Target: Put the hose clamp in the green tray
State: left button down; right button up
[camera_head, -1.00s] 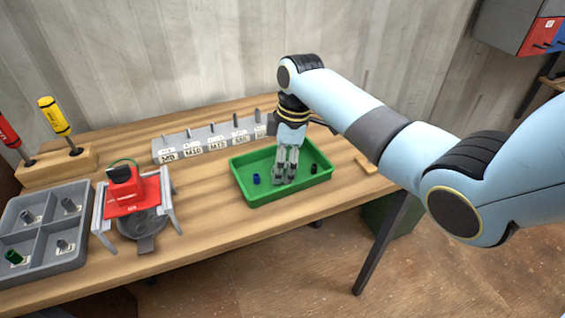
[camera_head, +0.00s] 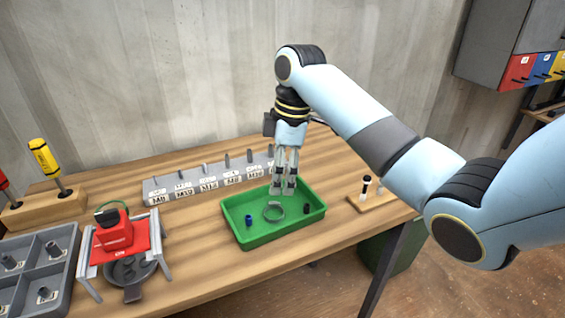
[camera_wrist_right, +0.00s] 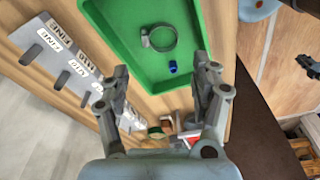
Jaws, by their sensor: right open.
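The hose clamp (camera_head: 274,211) is a grey metal ring lying on the floor of the green tray (camera_head: 262,241). In the right wrist view the hose clamp (camera_wrist_right: 159,38) also lies flat inside the green tray (camera_wrist_right: 130,62), with its screw housing at one side. My right gripper (camera_head: 283,190) is above the back part of the tray, pointing down. In the right wrist view its two fingers (camera_wrist_right: 163,80) are spread apart, with nothing between them, and the clamp lies apart from them. My left gripper is not in view.
A red device (camera_head: 113,238) and a grey divided bin (camera_head: 38,262) are to the left. A small wooden stand (camera_head: 370,198) is at the right.

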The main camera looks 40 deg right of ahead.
jog(key=shift+s+d+r, duration=0.1)
jog(key=shift+r, duration=0.65)
jog(key=shift+s+d+r, duration=0.1)
jog(key=shift+r, duration=0.65)
